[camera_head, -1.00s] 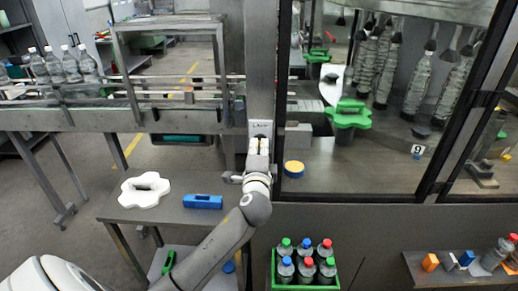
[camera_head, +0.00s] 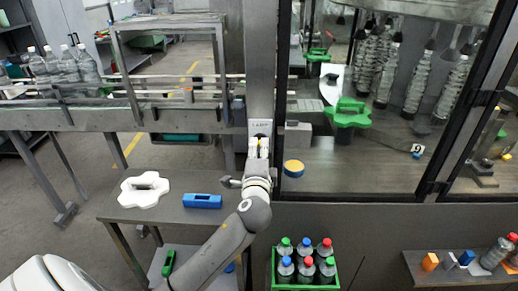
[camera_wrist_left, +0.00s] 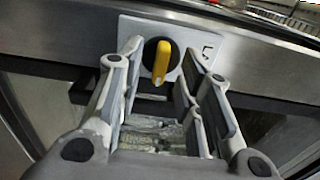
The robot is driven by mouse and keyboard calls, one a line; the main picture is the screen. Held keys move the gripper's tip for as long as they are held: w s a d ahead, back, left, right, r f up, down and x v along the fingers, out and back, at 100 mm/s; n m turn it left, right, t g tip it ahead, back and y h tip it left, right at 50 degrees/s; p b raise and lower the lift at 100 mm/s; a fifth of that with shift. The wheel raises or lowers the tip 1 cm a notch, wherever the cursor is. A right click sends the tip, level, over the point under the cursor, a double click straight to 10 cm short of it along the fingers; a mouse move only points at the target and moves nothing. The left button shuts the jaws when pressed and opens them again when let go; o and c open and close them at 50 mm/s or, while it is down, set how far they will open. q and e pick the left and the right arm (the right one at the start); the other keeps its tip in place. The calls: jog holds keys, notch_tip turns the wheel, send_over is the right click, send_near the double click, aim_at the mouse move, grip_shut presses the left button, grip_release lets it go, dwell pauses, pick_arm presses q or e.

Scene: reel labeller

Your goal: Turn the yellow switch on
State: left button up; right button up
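The yellow switch is a yellow handle on a round black base, and it shows in the left wrist view (camera_wrist_left: 161,62). It sits on a pale plate (camera_wrist_left: 199,52) on a grey metal beam. The handle stands nearly upright, slightly tilted. In the head view the plate (camera_head: 260,128) is on the grey post, just above my left gripper (camera_head: 258,148). My left gripper is open, with its two fingers (camera_wrist_left: 157,66) on either side of the handle in the picture and gaps on both sides. I cannot tell its exact distance from the handle. My right gripper is not in view.
A side table (camera_head: 174,214) left of the arm holds a white lobed part (camera_head: 143,199) and a blue block (camera_head: 202,201). A glazed machine (camera_head: 440,160) stands right of the post. A green crate (camera_head: 332,273) of bottles is below. A conveyor (camera_head: 60,121) runs left.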

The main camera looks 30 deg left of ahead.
pick_arm(q)
jog(key=v, duration=1)
jog(key=shift+s+d, duration=0.2)
jog(key=shift+d, duration=0.05)
jog(key=d+f+g+h+b, duration=0.2)
jog(key=f+h+b, duration=0.1)
jog(key=f, duration=1.4)
jog(key=d+f+g+h+b, duration=0.2)
jog(key=f, duration=1.5)
jog(key=s+d+f+n+g+h+b, duration=0.15)
jog(key=s+f, duration=0.35)
jog(key=f, duration=0.6)
jog(key=s+d+f+n+g+h+b, duration=0.1)
jog(key=s+f+g+b, duration=0.15)
jog(key=s+f, duration=0.6)
jog(key=s+d+f+n+g+h+b, duration=0.1)
jog(key=s+f+n+g+b, duration=0.4)
jog(key=s+f, duration=2)
jog(key=s+n+g, duration=0.1)
jog(key=s+n, duration=0.1)
jog(key=s, duration=0.1)
jog(key=shift+s+f+h, duration=0.35)
jog(key=shift+o, duration=0.4)
jog(key=shift+d, duration=0.15)
